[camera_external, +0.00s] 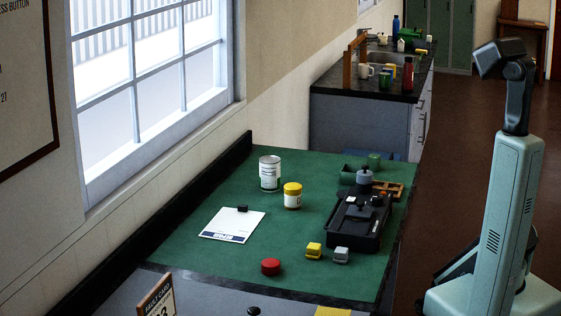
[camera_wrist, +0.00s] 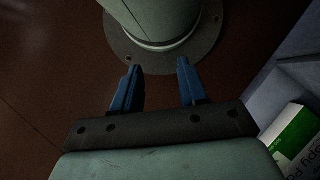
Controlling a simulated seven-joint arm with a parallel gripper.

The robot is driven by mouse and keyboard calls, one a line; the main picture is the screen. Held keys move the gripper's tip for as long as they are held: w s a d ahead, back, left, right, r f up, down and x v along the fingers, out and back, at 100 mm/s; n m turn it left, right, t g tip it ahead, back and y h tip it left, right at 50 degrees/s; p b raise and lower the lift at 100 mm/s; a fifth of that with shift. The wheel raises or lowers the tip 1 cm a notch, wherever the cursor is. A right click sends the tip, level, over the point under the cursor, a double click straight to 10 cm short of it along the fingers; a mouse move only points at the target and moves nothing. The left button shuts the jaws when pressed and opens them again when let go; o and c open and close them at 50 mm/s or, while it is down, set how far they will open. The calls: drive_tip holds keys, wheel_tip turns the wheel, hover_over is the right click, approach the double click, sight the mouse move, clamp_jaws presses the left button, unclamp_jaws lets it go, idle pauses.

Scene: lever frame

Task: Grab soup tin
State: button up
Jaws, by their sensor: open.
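The soup tin (camera_external: 270,173), a tall silvery can with a white label, stands upright on the green worktop near the wall and window in the external view. It is fully visible there and is not in the wrist view. My gripper (camera_wrist: 158,70) shows two blue fingers in the wrist view, spread apart with nothing between them. It is over the brown floor, away from the worktop. My arm stands at the right in the external view, and I cannot make out the fingers there.
A yellow-lidded jar (camera_external: 292,197) stands just right of the tin, with a clipboard (camera_external: 232,224) in front. A black tray (camera_external: 357,220) with parts is farther right. A red button (camera_external: 270,267) and small blocks (camera_external: 314,250) are near the front. A paper box (camera_wrist: 293,138) is beside my gripper.

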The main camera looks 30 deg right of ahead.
drive_tip(key=o, duration=1.1)
